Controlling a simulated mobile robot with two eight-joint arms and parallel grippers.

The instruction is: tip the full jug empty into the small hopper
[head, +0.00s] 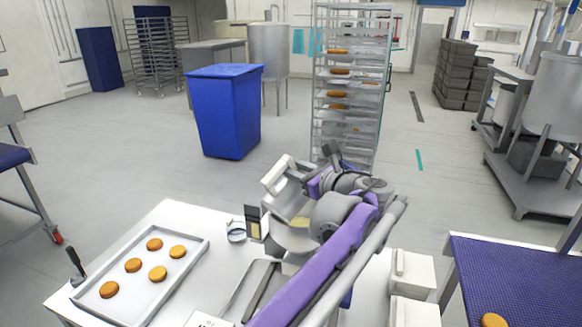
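My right arm reaches in from the bottom over the white table. Its gripper (316,180) is at the arm's far end, above the table's back edge, and its fingertips are hard to make out. A pale, handle-like part (278,174) shows just left of it; I cannot tell whether this belongs to the jug or is held. A grey rounded vessel (290,238), perhaps the small hopper, stands below, partly hidden by the arm, with something yellowish at its top. I cannot identify the jug for certain. My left gripper is not in view.
A tray (196,279) with several orange-brown rounds lies on the table's left. A small ring-like item (236,232) sits near the back edge. White boxes (411,274) stand right of the arm. A blue bin (228,112) and a tray rack (352,20) stand beyond, with open floor around.

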